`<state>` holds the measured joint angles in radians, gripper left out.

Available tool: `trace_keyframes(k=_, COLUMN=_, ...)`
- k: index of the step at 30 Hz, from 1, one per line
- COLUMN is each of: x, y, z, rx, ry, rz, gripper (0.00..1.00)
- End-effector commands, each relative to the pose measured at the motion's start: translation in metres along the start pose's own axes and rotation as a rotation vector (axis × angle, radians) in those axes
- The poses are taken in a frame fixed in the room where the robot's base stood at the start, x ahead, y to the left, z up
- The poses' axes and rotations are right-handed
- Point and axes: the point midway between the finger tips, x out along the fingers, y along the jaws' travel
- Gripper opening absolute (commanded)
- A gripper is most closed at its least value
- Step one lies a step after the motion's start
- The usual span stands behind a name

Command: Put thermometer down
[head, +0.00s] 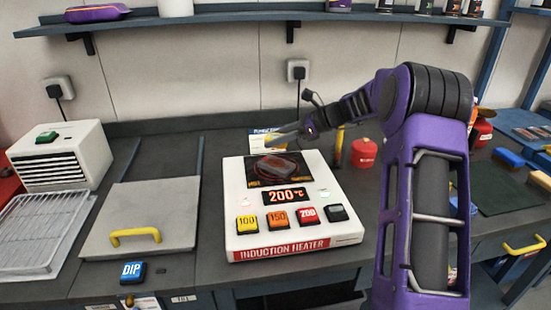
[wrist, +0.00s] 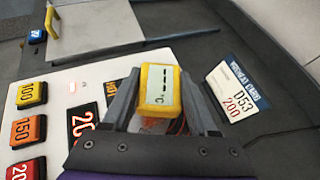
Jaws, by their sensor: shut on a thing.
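The yellow thermometer (wrist: 160,92) is held between the two grey fingers of my gripper (wrist: 163,100) in the wrist view. Its pale display faces the camera and shows dashes and °C. In the head view my gripper (head: 287,134) is over the back edge of the white induction heater (head: 238,185); the thermometer is hard to make out there. The heater's display (head: 286,196) reads 200 °C. A dark reddish piece (head: 277,165) lies on its black plate, partly hidden behind my gripper in the wrist view.
A preheat card (wrist: 237,92) marked D53 200 stands behind the heater. A red container (head: 364,153) is right of the heater. A grey lidded bay (head: 140,212) with a yellow handle, a wire rack (head: 40,232) and a white vented box (head: 60,158) are left. Dark bench shows behind the heater.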

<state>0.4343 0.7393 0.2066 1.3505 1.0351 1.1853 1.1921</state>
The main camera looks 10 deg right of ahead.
Motion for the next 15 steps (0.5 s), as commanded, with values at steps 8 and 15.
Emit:
trace_keyframes(k=8, x=0.017, y=0.000, z=-0.031, rx=0.002, ry=-0.002, rz=0.001, gripper=0.00)
trace_keyframes(k=15, x=0.028, y=0.000, z=-0.051, rx=-0.002, ry=-0.002, rz=0.000, gripper=0.00)
